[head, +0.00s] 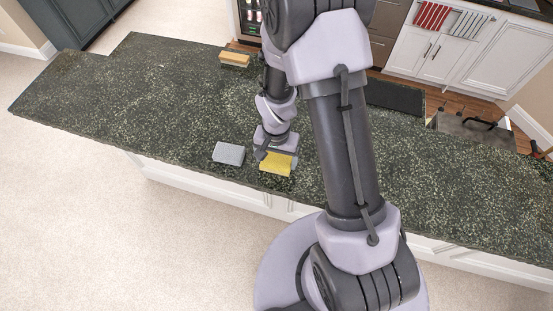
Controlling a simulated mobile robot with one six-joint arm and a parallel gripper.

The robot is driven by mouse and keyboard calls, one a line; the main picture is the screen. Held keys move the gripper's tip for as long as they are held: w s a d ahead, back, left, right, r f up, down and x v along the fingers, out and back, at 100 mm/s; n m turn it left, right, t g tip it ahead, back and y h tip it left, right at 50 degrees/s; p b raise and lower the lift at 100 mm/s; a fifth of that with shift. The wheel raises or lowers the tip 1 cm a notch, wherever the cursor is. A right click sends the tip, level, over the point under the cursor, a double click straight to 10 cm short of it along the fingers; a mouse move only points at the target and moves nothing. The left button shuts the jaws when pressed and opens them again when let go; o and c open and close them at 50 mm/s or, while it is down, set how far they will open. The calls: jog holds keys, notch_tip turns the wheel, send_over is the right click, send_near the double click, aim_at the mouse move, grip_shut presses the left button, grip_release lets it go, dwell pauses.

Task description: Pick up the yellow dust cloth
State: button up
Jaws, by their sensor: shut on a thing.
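The yellow dust cloth (276,164) shows as a small yellow block near the front edge of the dark stone counter (180,105). My gripper (276,154) is directly over it and shut on it. The far part of the cloth is hidden under the gripper. I cannot tell whether the cloth touches the counter or is held just above it.
A grey block (229,153) lies just left of the cloth. A tan and yellow block (235,60) lies at the counter's back edge. A dark mat (394,97) and a grey metal item (473,128) are at the right. The counter's left part is clear.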

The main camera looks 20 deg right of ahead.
notch_tip(320, 180, up, 3)
jog(key=shift+f+p, duration=0.1)
jog(key=shift+p, duration=0.6)
jog(key=s+d, duration=0.2)
jog(key=s+d+b, duration=0.1)
jog(key=s, duration=0.2)
jog(key=s+d+b, duration=0.1)
jog(key=s+d, duration=0.1)
jog(key=s, duration=0.1)
jog(key=shift+d+r, duration=0.35)
jog(key=s+d+p, duration=0.1)
jog(key=p, duration=0.3)
jog(key=s+d+r+p, duration=0.1)
jog(key=s+p, duration=0.1)
jog(key=p, duration=0.1)
jog(key=s+d+p, duration=0.1)
jog(key=s+p, duration=0.1)
jog(key=p, duration=0.2)
jog(key=shift+d+r+p, duration=0.15)
jog(key=shift+r+p, duration=0.05)
jog(key=shift+p, duration=0.15)
jog(key=shift+s+d+f, duration=0.1)
jog(key=shift+f, duration=0.25)
